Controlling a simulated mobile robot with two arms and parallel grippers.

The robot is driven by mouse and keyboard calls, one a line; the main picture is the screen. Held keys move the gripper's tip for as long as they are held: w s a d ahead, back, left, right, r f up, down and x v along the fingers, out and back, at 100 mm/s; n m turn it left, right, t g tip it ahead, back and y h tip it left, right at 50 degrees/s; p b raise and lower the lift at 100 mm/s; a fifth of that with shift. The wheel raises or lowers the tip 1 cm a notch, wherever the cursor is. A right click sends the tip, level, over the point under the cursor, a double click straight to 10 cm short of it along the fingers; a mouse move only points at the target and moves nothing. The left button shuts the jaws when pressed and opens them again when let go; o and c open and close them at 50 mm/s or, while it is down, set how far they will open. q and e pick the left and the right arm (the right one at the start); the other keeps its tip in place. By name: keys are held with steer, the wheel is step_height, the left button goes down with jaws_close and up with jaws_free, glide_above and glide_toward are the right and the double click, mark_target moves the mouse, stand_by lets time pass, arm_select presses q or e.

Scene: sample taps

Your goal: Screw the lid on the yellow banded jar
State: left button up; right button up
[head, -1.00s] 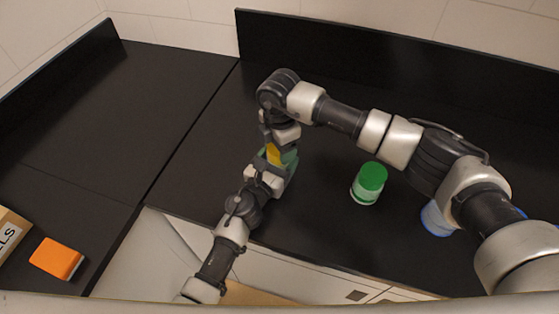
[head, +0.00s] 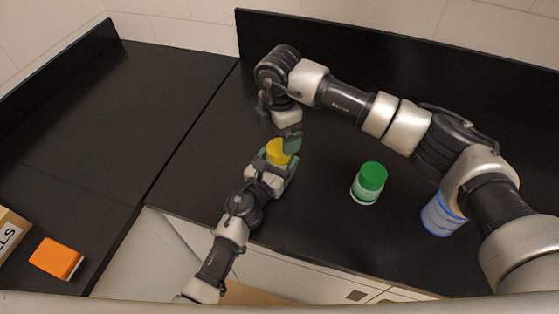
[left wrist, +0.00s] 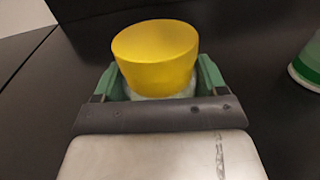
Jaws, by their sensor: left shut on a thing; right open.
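The yellow lid (head: 279,151) sits on top of the yellow banded jar, whose body is mostly hidden by my left gripper. In the left wrist view the lid (left wrist: 155,55) looks slightly tilted, and a pale strip of the jar (left wrist: 160,90) shows under it. I cannot tell how tightly the lid sits. My left gripper (head: 275,172) is shut on the jar's body, with a green finger on each side.
A jar with a green lid (head: 369,183) stands to the right on the black counter (head: 320,215). A blue banded jar (head: 438,218) is partly behind my right arm. An orange box (head: 57,258) and a labelled box (head: 12,235) lie at left.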

arm_select(q)
steer(key=o, duration=1.8)
steer(key=shift+c, duration=0.2)
arm_select(e)
step_height(320, 180, up, 7)
arm_select(q)
steer(key=v, duration=0.9)
steer(key=shift+s+a+f+b, duration=0.15)
steer(key=shift+s+a+b, duration=0.1)
steer(key=shift+b, duration=0.15)
steer(key=shift+s+a, duration=0.25)
steer(key=shift+s, duration=0.3)
arm_select(e)
steer(key=shift+f, duration=0.5)
